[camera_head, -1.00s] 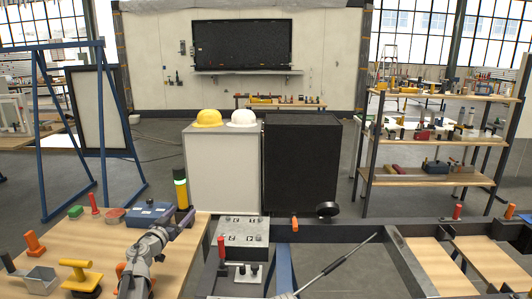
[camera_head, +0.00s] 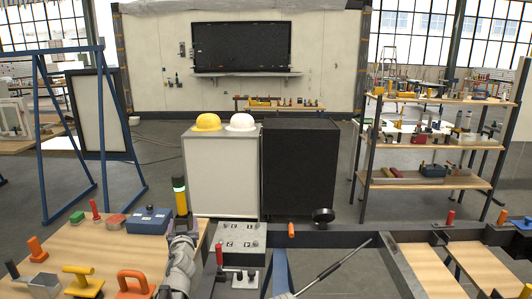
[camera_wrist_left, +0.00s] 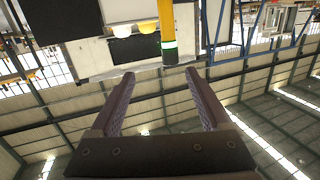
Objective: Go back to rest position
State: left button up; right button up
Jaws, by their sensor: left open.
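My left arm rises from the bottom of the head view, over the right part of the wooden table (camera_head: 72,250). Its gripper (camera_head: 190,226) is just in front of the black and yellow post, small and partly hidden by the arm. In the left wrist view, which shows the place upside down, both fingers of my left gripper (camera_wrist_left: 160,72) are spread apart with nothing between them. The yellow post (camera_wrist_left: 167,22) shows beyond the fingertips. I do not see my right gripper.
On the table are an orange handle (camera_head: 133,286), a yellow-handled tool (camera_head: 80,280) and a blue box (camera_head: 149,220). A grey block (camera_head: 240,240) stands right of the arm. A dark frame (camera_head: 395,272) and thin rod (camera_head: 335,265) lie further right. White and black cabinets stand behind.

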pick_arm(q)
jog(key=s+d+f+g+p, duration=0.1)
jog(key=s+d+f+g, duration=0.2)
jog(key=s, duration=0.3)
jog(key=s+d+f+m+g+p, duration=0.1)
jog(key=s+d+f+g+p, duration=0.1)
jog(key=s+d+f+g, duration=0.2)
jog(key=s+d+f+g+p, duration=0.2)
jog(key=s+d, duration=0.3)
jog(key=s, duration=0.3)
jog(key=shift+s+d+f+m+g+h, duration=0.15)
jog(key=shift+d+f+m+g+h, duration=0.2)
jog(key=shift+f+g, duration=0.4)
jog(key=s+d+m+g+h+p, duration=0.1)
jog(key=s+d+m+g, duration=0.1)
jog(key=s, duration=0.6)
jog(key=s+d+f+m+g+h+p, duration=0.1)
jog(key=s+d+m+g, duration=0.1)
jog(key=s+d+g, duration=0.2)
jog(key=s+d, duration=0.2)
jog(key=s, duration=0.1)
jog(key=shift+s+d+f+m, duration=0.25)
jog(key=shift+s+d+m, duration=0.1)
jog(key=shift+h, duration=0.25)
